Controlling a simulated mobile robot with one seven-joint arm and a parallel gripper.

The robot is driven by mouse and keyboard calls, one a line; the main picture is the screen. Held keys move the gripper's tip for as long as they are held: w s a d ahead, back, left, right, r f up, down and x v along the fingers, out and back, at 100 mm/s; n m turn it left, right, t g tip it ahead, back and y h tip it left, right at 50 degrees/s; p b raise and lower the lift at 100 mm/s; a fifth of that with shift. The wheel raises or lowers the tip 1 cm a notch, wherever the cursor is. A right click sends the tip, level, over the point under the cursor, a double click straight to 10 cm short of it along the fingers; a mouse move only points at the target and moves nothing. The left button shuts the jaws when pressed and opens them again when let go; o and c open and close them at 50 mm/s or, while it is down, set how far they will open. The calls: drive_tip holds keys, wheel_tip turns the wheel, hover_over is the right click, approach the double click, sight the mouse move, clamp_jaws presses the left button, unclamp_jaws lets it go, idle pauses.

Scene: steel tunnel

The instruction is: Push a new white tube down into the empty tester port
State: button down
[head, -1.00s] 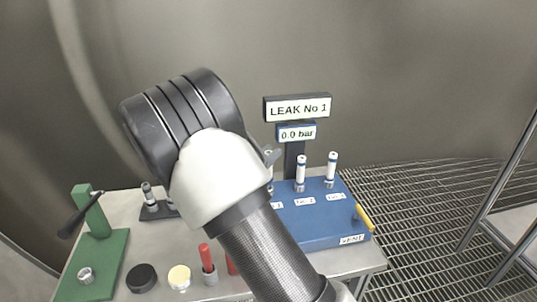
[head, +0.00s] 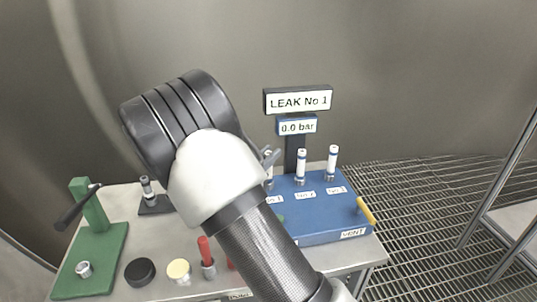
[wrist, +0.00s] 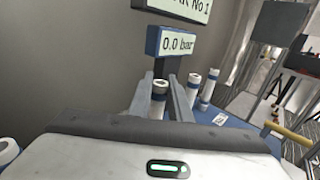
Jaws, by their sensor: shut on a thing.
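My gripper (wrist: 162,100) is shut on a white tube (wrist: 158,98) with a dark open top, held upright between its two fingers. In the head view this tube (head: 268,170) shows partly behind my wrist, over the leftmost port of the blue leak tester (head: 322,226). Its lower end is largely hidden, so I cannot tell how deep it sits. Two other white tubes with blue bands stand upright in the middle port (head: 301,165) and the right port (head: 332,161). The tester display (head: 297,126) reads 0.0 bar.
A yellow-handled vent lever (head: 366,211) is on the tester's right side. A green press (head: 98,250), a dark stand (head: 152,203), a black disc (head: 140,272), a cream-topped pot (head: 179,271) and a red stick (head: 205,252) are at left. The LEAK No 1 sign (head: 298,101) rises behind.

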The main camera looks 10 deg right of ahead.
drive_tip(key=shift+f, duration=0.25)
drive_tip(key=c, duration=1.6)
unclamp_jaws()
drive_tip(key=shift+o, duration=0.2)
wheel_tip(320, 180, up, 10)
drive_tip(key=shift+r+p, duration=0.1)
drive_tip(key=shift+p, duration=0.95)
